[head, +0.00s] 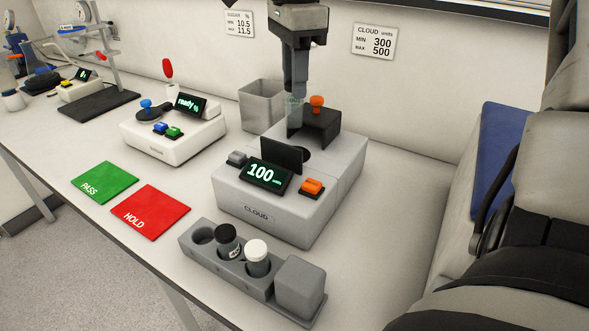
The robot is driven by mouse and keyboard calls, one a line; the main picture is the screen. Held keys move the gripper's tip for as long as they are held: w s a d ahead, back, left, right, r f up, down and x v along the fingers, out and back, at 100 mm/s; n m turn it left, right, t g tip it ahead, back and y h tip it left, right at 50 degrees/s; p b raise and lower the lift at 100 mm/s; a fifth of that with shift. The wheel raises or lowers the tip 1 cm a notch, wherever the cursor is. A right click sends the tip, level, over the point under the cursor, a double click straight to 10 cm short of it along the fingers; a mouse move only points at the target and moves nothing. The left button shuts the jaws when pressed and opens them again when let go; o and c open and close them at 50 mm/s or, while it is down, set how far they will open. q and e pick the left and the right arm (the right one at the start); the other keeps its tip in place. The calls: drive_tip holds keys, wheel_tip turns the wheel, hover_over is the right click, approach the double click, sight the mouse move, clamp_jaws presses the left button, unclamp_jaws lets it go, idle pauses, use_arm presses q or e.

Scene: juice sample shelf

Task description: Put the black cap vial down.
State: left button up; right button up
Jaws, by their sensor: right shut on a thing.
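My right gripper (294,126) points down from the top, over the back of the grey CLOUD meter (268,213). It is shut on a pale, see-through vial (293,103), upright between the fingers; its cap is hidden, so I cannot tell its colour. The meter's dark round well (299,155) shows below and in front, partly behind a raised black flap (281,155). A vial with a black cap (228,239) stands in the grey rack (190,247), beside a white-capped vial (257,257). The rack's left hole (203,236) is empty. My left gripper is out of view.
The meter reads 100 and has an orange button (312,187). A green PASS mat (104,182) and a red HOLD mat (150,212) lie clear at left. A grey bin (262,106) stands behind the meter. A white "ready" device (173,143) stands farther left.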

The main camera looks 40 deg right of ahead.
drive_tip(key=n, duration=0.6)
drive_tip(key=shift+r+n, duration=0.1)
drive_tip(key=shift+n, duration=0.3)
drive_tip(key=n, duration=0.6)
drive_tip(key=shift+p, duration=0.35)
wheel_tip(320, 180, down, 10)
drive_tip(key=shift+f, duration=0.2)
drive_tip(key=o, duration=1)
drive_tip(key=shift+r, duration=0.1)
